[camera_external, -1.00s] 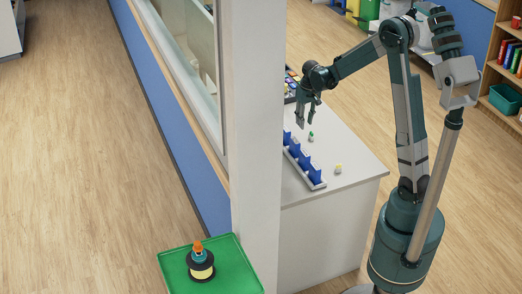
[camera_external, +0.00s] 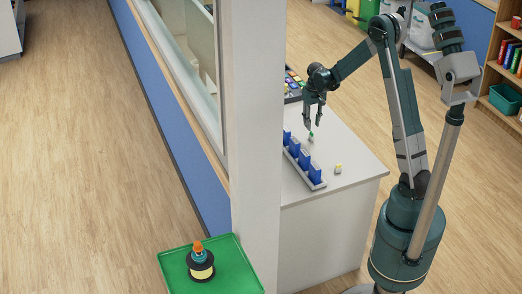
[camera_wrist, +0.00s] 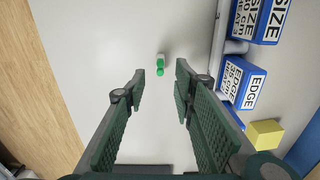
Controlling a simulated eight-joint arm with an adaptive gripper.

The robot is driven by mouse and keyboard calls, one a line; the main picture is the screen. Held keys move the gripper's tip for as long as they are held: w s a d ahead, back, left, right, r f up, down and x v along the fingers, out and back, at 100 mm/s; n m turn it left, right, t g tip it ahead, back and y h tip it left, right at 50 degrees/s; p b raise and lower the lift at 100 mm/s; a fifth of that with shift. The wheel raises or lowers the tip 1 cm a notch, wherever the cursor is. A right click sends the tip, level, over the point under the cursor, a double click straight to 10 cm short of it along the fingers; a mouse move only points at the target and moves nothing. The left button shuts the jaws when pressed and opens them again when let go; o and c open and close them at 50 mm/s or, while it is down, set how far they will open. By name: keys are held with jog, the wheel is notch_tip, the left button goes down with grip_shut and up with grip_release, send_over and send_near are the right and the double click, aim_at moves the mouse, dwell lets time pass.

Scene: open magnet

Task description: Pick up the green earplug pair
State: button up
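The green earplug pair (camera_wrist: 160,66) is a small green and white piece on the pale counter. In the wrist view it lies in front of the gap between my fingertips, near the middle. My gripper (camera_wrist: 159,82) is open and empty, its two green pads spread to either side. In the external view my gripper (camera_external: 313,116) hangs pointing down over the counter, its fingertips close above the green earplug pair (camera_external: 311,136). Whether the fingers touch it cannot be told.
A rack of blue boxes (camera_external: 303,158) stands left of the earplugs; its blue boxes with printed labels (camera_wrist: 241,82) show at the right of the wrist view. A small yellow block (camera_wrist: 264,134) is nearby. A white pillar (camera_external: 256,150) stands left.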

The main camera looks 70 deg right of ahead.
aim_at(311, 132)
jog(key=shift+f, duration=1.25)
jog(key=shift+f, duration=0.1)
jog(key=shift+f+b, duration=0.75)
jog(key=shift+f, duration=1.75)
jog(key=c, duration=0.7)
